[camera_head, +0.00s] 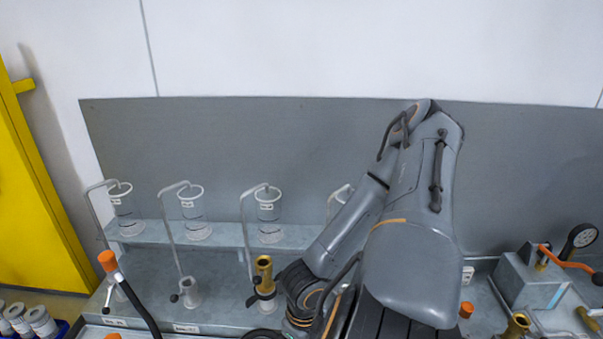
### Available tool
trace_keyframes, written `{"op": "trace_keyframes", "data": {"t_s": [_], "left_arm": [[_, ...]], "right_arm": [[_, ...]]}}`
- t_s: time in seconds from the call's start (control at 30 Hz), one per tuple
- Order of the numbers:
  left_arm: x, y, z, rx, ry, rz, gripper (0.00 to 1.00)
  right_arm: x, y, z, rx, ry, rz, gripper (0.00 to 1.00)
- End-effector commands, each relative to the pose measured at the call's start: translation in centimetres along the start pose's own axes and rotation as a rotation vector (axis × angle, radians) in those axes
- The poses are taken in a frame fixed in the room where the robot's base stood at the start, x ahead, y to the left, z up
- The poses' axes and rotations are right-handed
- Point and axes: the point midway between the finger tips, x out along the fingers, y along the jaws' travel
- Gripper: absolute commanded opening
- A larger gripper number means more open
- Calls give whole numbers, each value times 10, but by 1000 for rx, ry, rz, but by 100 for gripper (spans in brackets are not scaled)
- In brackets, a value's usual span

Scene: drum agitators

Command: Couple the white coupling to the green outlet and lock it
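No white coupling and no green outlet can be made out in the head view. A row of outlets shows at the front of the grey bench: a grey outlet (189,291) with a dark knob, and a brass outlet (264,274) with a dark knob. An orange-ended piece (108,261) on a black hose stands at the left. One of my arms crosses the middle and bends down towards the brass outlet; its fingers are hidden or out of frame. I cannot tell which arm it is. No fingertips of either gripper show.
Several clear cups (268,208) with bent pipes stand on a grey shelf (225,236). A grey box (527,281) with an orange lever and a gauge (580,238) is at the right. A yellow panel (35,190) and pale containers (40,320) are at the left.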

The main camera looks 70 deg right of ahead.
Motion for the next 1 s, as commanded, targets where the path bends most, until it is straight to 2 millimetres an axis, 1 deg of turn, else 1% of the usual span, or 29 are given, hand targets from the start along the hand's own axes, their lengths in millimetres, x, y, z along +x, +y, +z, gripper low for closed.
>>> {"op": "trace_keyframes", "data": {"t_s": [0.1,0.37,0.63,1.0], "left_arm": [[1,0,0,0,0,0,0],[1,0,0,0,0,0,0],[-6,0,-1,0,0,-1,0],[-7,-1,-1,0,1,-1,0]], "right_arm": [[3,0,0,1,-1,0,0],[3,0,1,1,-1,0,0],[7,1,0,2,0,0,0],[9,1,1,1,-1,0,0]]}}
